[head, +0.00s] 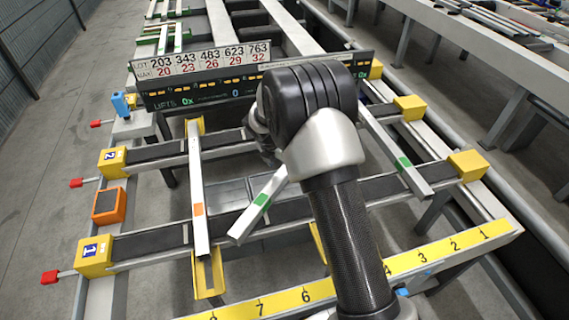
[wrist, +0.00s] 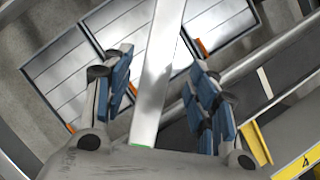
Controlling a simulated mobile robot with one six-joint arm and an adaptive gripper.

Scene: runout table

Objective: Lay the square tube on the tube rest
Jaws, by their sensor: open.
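In the head view, three long metal bars lie across the two dark rails. The left one (head: 196,165) has an orange mark. The middle one (head: 247,220) and the right one (head: 412,178) have green marks. The middle one slants under my arm. In the wrist view, a bright square tube (wrist: 164,50) with a green mark at its near end runs between the blue pads of my open gripper (wrist: 160,78). I cannot tell whether the pads touch it. In the head view my arm hides the gripper. A yellow trough-like bracket (head: 207,280), perhaps part of the tube rest, shows below the orange-marked bar.
Yellow end blocks (head: 95,256) cap the rails (head: 155,248). A yellow numbered strip (head: 442,254) runs along the front. A dark display board (head: 200,92) stands behind. An orange box (head: 109,205) and blue item (head: 121,105) sit at left. Grey panels (wrist: 75,75) lie below the gripper.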

